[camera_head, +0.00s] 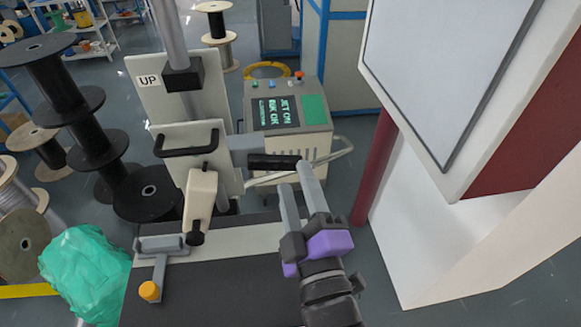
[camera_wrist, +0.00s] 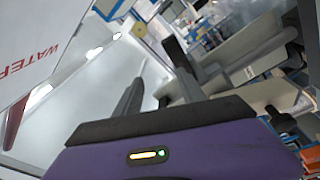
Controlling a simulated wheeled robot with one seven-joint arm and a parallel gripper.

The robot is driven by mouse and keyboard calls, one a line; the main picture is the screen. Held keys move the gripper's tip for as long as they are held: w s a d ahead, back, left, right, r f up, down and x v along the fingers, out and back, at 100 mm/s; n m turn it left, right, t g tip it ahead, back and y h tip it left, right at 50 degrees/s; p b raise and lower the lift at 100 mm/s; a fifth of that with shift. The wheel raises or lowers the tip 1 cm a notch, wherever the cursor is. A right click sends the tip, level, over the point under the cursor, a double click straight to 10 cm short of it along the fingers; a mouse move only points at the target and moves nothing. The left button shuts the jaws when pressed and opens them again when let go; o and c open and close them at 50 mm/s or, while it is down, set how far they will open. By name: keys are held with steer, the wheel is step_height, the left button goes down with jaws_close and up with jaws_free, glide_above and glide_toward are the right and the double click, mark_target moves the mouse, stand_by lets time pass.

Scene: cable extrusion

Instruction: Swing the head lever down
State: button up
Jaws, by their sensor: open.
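The head lever's black grip (camera_head: 275,161) lies roughly level, pointing right from a grey block (camera_head: 245,144) on the machine head (camera_head: 190,142). My gripper (camera_head: 294,176) is open, with its grey fingers pointing up the picture. One fingertip is just below the grip and the other is close to its right end. I cannot tell whether they touch it. The wrist view shows the fingers (camera_wrist: 155,85) apart. A dark bar (camera_wrist: 176,55) appears by the right finger there; it may be the lever grip. An "UP" label (camera_head: 148,80) is on the plate behind the head.
A dark bench (camera_head: 215,290) is below the head, with a clamp (camera_head: 160,245) and orange knob. A control cabinet (camera_head: 290,118) stands behind. A large white panel unit (camera_head: 450,80) and a red post (camera_head: 375,165) are to the right. Black spools (camera_head: 75,110) and a green bag (camera_head: 85,270) are left.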

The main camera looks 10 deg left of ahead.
mark_target(275, 163)
steer(key=w+f+n, duration=0.1)
steer(key=w, duration=0.2)
steer(key=w+a+f+n+h+p, duration=0.1)
steer(key=w, duration=0.1)
steer(key=w+f+h, duration=0.1)
steer(key=w, duration=0.2)
steer(key=shift+w+a+f+n+g, duration=0.1)
steer(key=shift+w+a+n+g, duration=0.1)
steer(key=shift+w+n+g, duration=0.15)
jaws_close()
stand_by(1.4)
